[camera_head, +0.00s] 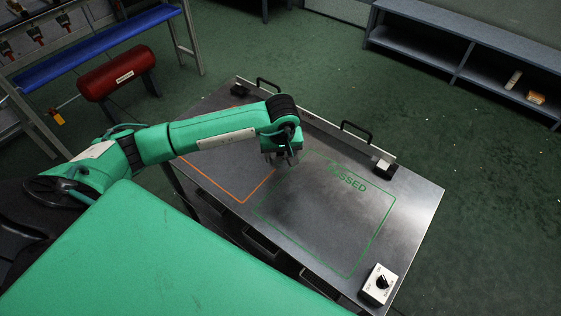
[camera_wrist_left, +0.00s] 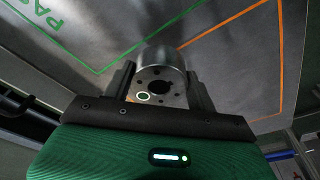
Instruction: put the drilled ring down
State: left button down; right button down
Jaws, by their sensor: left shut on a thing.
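The drilled ring (camera_wrist_left: 161,79) is a grey metal cylinder with a large centre hole and several small holes around it, one ringed in green. It shows in the left wrist view between the fingers of my left gripper (camera_wrist_left: 160,85). In the head view my left gripper (camera_head: 287,160) is shut on it over the metal table (camera_head: 412,205), near the gap between the orange outline (camera_head: 242,202) and the green outline (camera_head: 352,277). The ring is mostly hidden there by the gripper. I cannot tell whether it touches the table. My right gripper is not in view.
The green outline is marked with lettering ending in "SSED" (camera_head: 350,182), and its inside is bare. A white box with a black knob (camera_head: 380,285) sits at the table's near right corner. Black handles (camera_head: 356,130) and a raised rail line the far edge.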

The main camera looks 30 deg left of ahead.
aim_at(281, 164)
pick_arm(q)
jog(key=shift+f, duration=0.55)
notch_tip(281, 164, down, 2)
jog(key=shift+f+p, duration=0.2)
jog(key=shift+p, duration=0.1)
jog(key=shift+f, duration=0.3)
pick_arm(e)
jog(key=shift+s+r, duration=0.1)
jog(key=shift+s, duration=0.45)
pick_arm(q)
jog(key=shift+f, duration=0.1)
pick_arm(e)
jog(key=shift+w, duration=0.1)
pick_arm(q)
jog(key=shift+c, duration=2.3)
grip_release()
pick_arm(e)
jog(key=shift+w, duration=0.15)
